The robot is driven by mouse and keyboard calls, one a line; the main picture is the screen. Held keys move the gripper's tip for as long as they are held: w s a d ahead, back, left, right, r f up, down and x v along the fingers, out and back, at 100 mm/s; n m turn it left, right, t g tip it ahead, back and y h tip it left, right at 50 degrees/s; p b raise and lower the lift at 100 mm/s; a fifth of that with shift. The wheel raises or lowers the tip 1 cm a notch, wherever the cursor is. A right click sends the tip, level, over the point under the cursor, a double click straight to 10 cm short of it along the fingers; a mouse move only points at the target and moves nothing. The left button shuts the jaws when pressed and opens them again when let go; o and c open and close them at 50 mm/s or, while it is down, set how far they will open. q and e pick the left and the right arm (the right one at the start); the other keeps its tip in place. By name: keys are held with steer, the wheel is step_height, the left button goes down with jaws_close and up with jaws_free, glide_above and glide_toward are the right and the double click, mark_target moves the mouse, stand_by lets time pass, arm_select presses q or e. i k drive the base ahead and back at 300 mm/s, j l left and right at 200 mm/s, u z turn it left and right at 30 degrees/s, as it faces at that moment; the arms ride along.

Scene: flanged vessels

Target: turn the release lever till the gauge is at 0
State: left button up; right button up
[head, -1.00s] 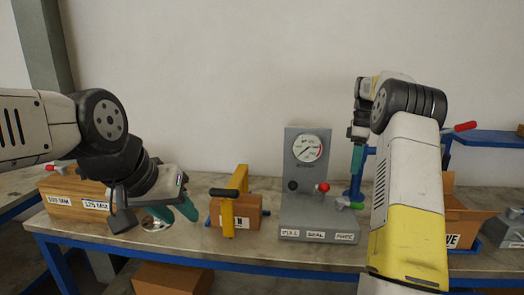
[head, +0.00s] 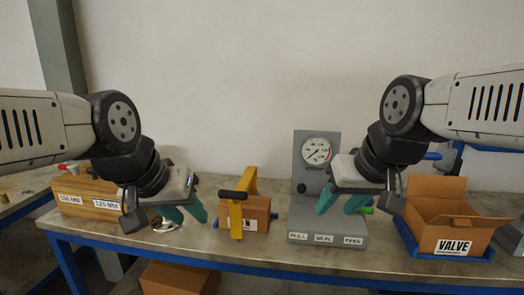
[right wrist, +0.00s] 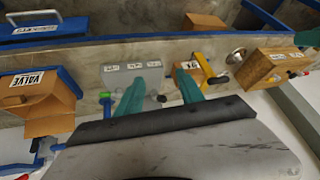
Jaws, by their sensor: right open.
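The round white gauge (head: 316,150) is on the upright back of a grey stand (head: 302,222); its needle is too small to read. The green-tipped lever (head: 367,210) shows at the stand's right side, partly behind my right gripper (head: 342,204). The green tip also appears in the right wrist view (right wrist: 105,97). The right gripper is open and empty, fingers pointing down in front of the stand, left of the green tip. The red knob is hidden in the head view. My left gripper (head: 187,213) looks open and empty, above the table left of the yellow clamp-like piece.
The yellow piece (head: 238,215) with a black handle stands by a small cardboard box (head: 258,209). A wooden block (head: 90,197) is at the left. An open VALVE box (head: 440,222) sits in a blue tray (head: 408,238) to the right. A silver disc (head: 166,226) lies under the left gripper.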

mark_target(366, 210)
steer(key=z, duration=0.95)
